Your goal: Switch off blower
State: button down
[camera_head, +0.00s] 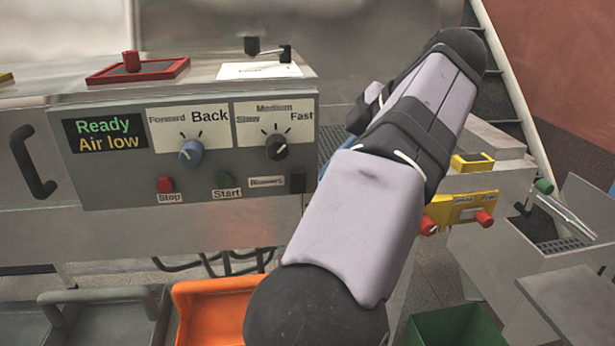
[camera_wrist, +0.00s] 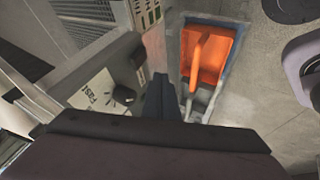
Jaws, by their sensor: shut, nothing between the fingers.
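The grey control panel (camera_head: 120,185) is in the head view. A label reading Blowers (camera_head: 266,182) is at its lower right, with a small black switch (camera_head: 297,183) beside it, close to my arm's edge. I cannot tell the switch's position. In the wrist view, my gripper (camera_wrist: 161,80) is shut and empty, its dark fingers together beside the panel's right edge. The speed knob (camera_wrist: 126,97) shows left of the fingers. The blower switch cannot be made out there. My arm mostly hides the gripper in the head view.
The panel also has a blue knob (camera_head: 191,152), a black speed knob (camera_head: 277,147), a red Stop button (camera_head: 165,184) and a green Start button (camera_head: 223,179). An orange bin (camera_head: 215,310) is below. Red knobs (camera_head: 484,218) sit right of my arm.

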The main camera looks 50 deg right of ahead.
aim_at(295, 185)
jog(key=shift+w+d+f+p, duration=0.3)
jog(key=shift+w+d+f, duration=0.25)
jog(key=shift+w+f, duration=0.55)
jog(key=shift+w+d+f+p, duration=0.35)
jog(key=shift+w+d+f, duration=0.3)
jog(key=shift+w, duration=0.9)
jog(key=shift+w+d+f+p, duration=0.3)
jog(key=shift+w+d+f, duration=0.15)
jog(key=shift+w+f, duration=0.7)
jog(key=shift+w+r, duration=0.1)
jog(key=shift+w, duration=0.05)
jog(key=shift+r, duration=0.1)
jog(key=shift+w+d+r+p, duration=0.2)
jog(key=shift+r+p, duration=0.15)
jog(key=shift+p, duration=0.85)
jog(key=shift+d+f+g+y, duration=0.15)
jog(key=shift+f+g+y, duration=0.15)
jog(key=shift+r, duration=0.15)
